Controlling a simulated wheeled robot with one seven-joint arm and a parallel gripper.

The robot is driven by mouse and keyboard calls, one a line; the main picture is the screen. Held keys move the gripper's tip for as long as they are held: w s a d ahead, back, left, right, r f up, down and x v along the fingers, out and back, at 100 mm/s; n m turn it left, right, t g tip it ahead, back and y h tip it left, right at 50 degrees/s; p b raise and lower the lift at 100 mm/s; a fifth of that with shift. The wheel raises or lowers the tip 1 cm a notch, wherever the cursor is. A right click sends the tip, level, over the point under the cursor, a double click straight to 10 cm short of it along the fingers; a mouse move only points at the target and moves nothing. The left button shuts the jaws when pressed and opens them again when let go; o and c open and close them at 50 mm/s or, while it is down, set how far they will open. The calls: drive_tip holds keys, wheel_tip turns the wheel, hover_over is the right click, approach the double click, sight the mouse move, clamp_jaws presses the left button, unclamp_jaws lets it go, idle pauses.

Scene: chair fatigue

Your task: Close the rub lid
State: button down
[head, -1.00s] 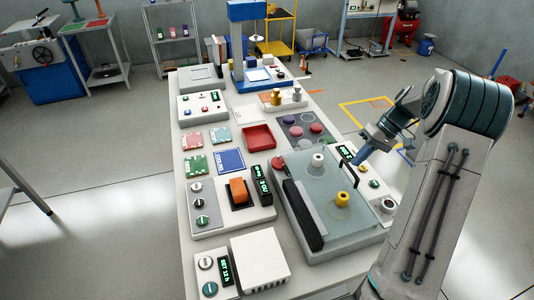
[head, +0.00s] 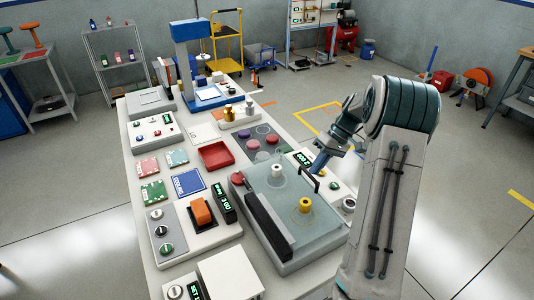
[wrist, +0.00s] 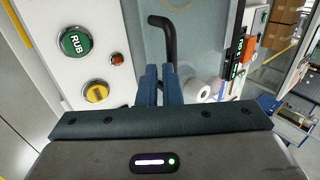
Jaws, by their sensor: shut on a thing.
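The rub lid (head: 270,205) is a clear panel over the grey rub unit, with a thick black bar (head: 268,225) along its left side. It looks nearly flat; I cannot tell whether a small gap is left below it. Its black bent handle (head: 311,179) stands at the right edge, and it also shows in the wrist view (wrist: 167,38). My gripper (wrist: 157,72) has its blue fingers shut on the handle, partly hiding it. A white roller (head: 277,172) and a yellow roller (head: 305,205) show in the lid area.
A green RUB button (wrist: 75,42), a yellow button (wrist: 96,93) and a small orange button (wrist: 117,59) sit beside the lid. A red tray (head: 215,156) and an orange rocker switch (head: 201,212) stand left of it.

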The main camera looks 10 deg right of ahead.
drive_tip(key=shift+s+f, duration=0.1)
drive_tip(key=shift+f, duration=0.2)
drive_tip(key=w+d+r+p, duration=0.3)
drive_tip(key=d+r+p, duration=0.3)
drive_tip(key=d, duration=0.4)
drive_tip(key=shift+d+r+p, duration=0.15)
drive_tip(key=shift+r+p, duration=0.1)
drive_tip(key=shift+p, duration=0.65)
drive_tip(key=shift+w, duration=0.1)
